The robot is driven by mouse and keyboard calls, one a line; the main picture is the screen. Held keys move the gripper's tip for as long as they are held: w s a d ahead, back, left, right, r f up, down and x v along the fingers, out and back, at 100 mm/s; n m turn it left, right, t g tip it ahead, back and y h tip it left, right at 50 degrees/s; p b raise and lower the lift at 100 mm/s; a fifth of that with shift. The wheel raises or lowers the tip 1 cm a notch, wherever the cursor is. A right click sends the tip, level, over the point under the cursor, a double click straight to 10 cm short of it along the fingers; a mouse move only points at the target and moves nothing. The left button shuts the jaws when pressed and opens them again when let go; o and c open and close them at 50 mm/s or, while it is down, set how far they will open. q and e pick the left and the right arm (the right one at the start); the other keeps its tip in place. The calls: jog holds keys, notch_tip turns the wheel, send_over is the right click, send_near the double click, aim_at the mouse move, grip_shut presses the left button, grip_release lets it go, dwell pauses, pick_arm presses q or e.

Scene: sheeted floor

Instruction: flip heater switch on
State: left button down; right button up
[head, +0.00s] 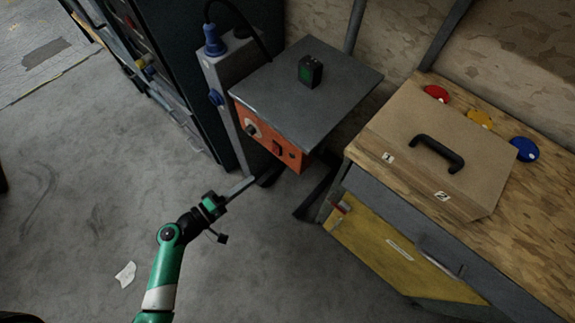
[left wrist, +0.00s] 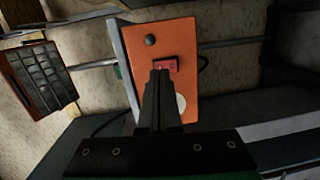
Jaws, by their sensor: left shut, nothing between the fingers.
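The heater is a box with a grey top (head: 305,90) and an orange front panel (head: 268,139) in the head view. Its red switch (head: 277,148) sits right of a knob (head: 251,130) on that panel. The switch also shows in the left wrist view (left wrist: 166,64), partly covered by my fingertips. My left gripper (head: 250,181) is shut and empty, pointing at the panel; its shut fingers rise up the middle of the left wrist view (left wrist: 160,74). I cannot tell whether the tips touch the switch, or which way the switch is set. My right gripper is not in view.
A small dark device with a green face (head: 310,71) stands on the heater's top. A grey post with blue plugs (head: 223,95) stands at its left. A wooden bench (head: 545,190) with a handled box and coloured buttons is at right. The floor around my arm is mostly clear.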

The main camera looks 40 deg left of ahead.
pick_arm(q)
jog(key=s+a+f+n+y, duration=0.2)
jog(key=s, duration=0.1)
jog(key=b, duration=0.2)
send_near(275, 153)
jog(key=w, duration=0.7)
jog(key=shift+d+f, duration=0.1)
jog(key=shift+f, duration=0.25)
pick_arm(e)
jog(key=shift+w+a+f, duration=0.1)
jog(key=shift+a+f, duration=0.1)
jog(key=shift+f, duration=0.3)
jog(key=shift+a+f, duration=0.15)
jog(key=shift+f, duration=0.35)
pick_arm(q)
jog(key=shift+w+f+b, duration=0.1)
jog(key=shift+b, duration=0.3)
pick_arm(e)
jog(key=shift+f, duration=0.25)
